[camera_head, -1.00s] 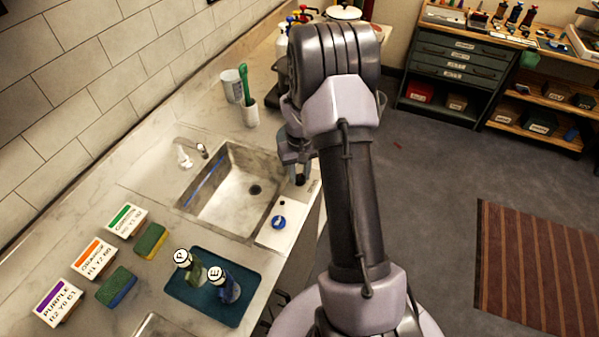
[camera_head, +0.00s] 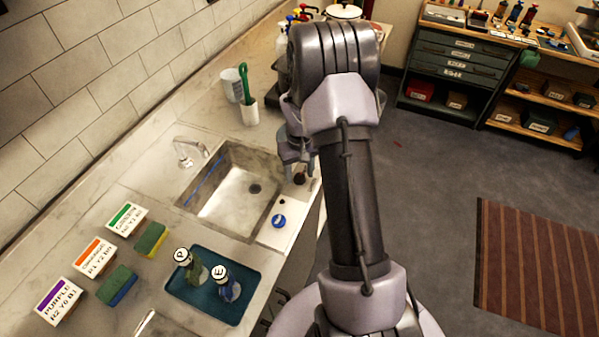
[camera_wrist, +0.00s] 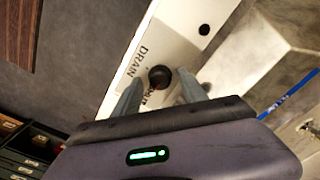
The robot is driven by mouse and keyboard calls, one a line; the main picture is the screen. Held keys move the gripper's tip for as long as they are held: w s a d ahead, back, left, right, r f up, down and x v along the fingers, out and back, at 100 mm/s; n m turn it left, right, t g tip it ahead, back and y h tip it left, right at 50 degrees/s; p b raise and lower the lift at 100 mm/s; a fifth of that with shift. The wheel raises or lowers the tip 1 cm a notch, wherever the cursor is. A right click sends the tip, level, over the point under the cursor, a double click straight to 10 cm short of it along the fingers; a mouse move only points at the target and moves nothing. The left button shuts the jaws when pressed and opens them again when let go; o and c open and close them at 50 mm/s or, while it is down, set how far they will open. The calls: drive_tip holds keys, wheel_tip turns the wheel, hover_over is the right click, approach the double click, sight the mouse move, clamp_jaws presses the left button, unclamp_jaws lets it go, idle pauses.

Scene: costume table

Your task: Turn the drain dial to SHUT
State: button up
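The drain dial (camera_wrist: 160,77) is a round dark knob on a pale panel (camera_wrist: 172,30) beside the sink. The word DRAIN is printed next to it in the wrist view. A second word beside the dial is partly hidden, so I cannot read it or the dial's setting. My gripper (camera_wrist: 160,92) is open, with its two fingers apart and the dial showing between and just beyond their tips. I cannot tell whether the fingers touch it. In the head view my gripper (camera_head: 300,168) is over the panel's far end, with the dark dial (camera_head: 299,179) just below it.
The sink (camera_head: 228,195) with its faucet (camera_head: 190,150) lies left of the panel. A blue-topped knob (camera_head: 279,221) is on the panel's near end. A teal tray (camera_head: 212,285) with two bottles stands nearer.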

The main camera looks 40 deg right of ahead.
sight(300, 176)
wheel_tip(300, 176, up, 17)
drive_tip(key=p, duration=0.4)
drive_tip(key=shift+r, duration=0.2)
drive_tip(key=s+a+r+m+t+b, duration=0.1)
drive_tip(key=s+a+r+t+b, duration=0.25)
drive_tip(key=a, duration=0.65)
drive_tip(key=s+a+r+t+b, duration=0.1)
drive_tip(key=s+a+r+b, duration=0.2)
drive_tip(key=s+a+b, duration=0.35)
drive_tip(key=s+a+f+t+y+b, duration=0.1)
drive_tip(key=s+a+f+y+b, duration=0.1)
drive_tip(key=s+a, duration=0.7)
drive_tip(key=shift+s+a+f+m, duration=0.25)
drive_tip(key=shift+s+f+m, duration=0.05)
drive_tip(key=shift+s+f, duration=0.5)
